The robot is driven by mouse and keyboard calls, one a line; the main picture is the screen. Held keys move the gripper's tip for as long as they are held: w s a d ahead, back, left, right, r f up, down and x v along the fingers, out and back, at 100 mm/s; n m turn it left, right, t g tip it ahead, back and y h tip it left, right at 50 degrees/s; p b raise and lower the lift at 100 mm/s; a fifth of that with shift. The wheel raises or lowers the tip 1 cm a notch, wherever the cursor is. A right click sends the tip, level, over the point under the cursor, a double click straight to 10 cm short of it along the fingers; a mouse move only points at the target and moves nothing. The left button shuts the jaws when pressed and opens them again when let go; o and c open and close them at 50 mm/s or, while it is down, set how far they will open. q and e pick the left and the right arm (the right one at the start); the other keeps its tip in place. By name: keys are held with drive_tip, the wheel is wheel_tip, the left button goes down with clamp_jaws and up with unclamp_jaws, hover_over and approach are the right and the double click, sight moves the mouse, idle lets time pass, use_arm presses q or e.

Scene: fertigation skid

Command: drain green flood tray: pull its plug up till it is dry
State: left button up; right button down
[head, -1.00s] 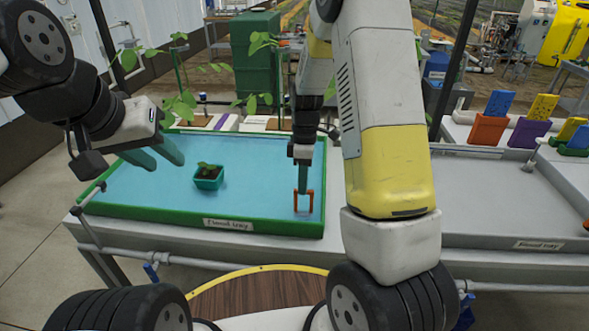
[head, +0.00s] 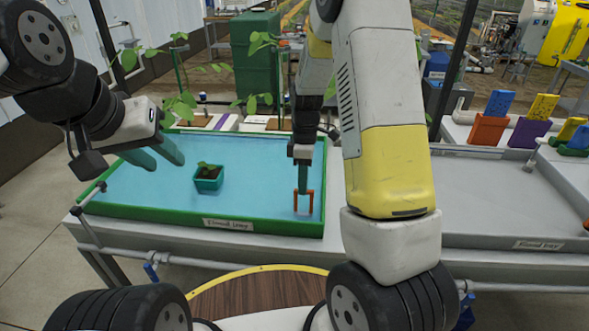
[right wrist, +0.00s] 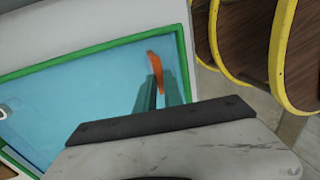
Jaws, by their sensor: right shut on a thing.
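The green flood tray (head: 262,229) lies on the bench, with blue water across its floor. The plug's orange handle (head: 296,202) stands upright near the tray's front right corner; the plug's lower part is hidden. My right gripper (head: 304,190) is shut on the handle from above. In the right wrist view its green fingers (right wrist: 158,92) close on the orange handle (right wrist: 157,68). My left gripper (head: 160,158) is above the tray's left part, its two fingers apart and nothing between them.
A small teal pot (head: 208,184) with a seedling stands in the tray's middle. A grey flood tray (head: 490,205) lies to the right, with colored holders (head: 488,130) behind it. A white pipe (head: 200,262) runs along the bench front.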

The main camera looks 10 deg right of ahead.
drive_tip(key=shift+w+r, duration=0.1)
drive_tip(key=shift+r, duration=1.7)
drive_tip(key=c, duration=1.5)
unclamp_jaws()
drive_tip(key=shift+o, duration=0.2)
wheel_tip(320, 180, up, 8)
drive_tip(key=w, duration=0.1)
drive_tip(key=shift+w+d+f, duration=0.15)
drive_tip(key=shift+d+f, duration=0.05)
